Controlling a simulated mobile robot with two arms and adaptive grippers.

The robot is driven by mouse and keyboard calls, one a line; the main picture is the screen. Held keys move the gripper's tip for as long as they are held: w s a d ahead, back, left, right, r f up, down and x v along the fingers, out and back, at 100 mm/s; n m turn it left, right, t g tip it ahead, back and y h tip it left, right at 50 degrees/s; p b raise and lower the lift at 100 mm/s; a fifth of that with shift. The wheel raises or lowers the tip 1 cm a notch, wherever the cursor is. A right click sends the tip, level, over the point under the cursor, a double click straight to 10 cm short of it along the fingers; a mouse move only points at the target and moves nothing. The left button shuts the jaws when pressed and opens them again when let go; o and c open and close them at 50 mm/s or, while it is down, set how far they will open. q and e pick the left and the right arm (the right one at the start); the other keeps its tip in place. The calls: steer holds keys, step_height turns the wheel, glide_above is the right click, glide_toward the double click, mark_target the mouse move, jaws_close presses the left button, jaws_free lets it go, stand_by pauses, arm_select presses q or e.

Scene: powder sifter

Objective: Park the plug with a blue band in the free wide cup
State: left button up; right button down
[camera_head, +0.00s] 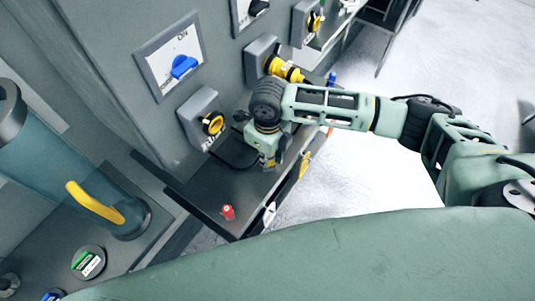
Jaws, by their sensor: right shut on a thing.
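My right gripper (256,156) points down over the dark shelf (200,190) along the front of the grey cabinet. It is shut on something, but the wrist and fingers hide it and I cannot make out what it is. No blue band shows at the fingers. A small blue-topped item (331,79) stands farther along the shelf, beyond my right forearm; I cannot tell whether it is a plug. A red plug-like piece (228,212) stands near the shelf's near end. I cannot make out the wide cups. My left gripper is not in view.
Sockets stick out of the cabinet: one with a yellow rim (213,124), another holding a yellow plug (285,68). A blue rotary switch (183,66) sits above. Tags hang at the shelf's outer edge.

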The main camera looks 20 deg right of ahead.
steer(key=shift+f+b, duration=0.4)
steer(key=shift+f, duration=0.35)
steer(key=c, duration=1.6)
jaws_free()
steer(key=shift+o, duration=0.2)
step_height(320, 180, up, 12)
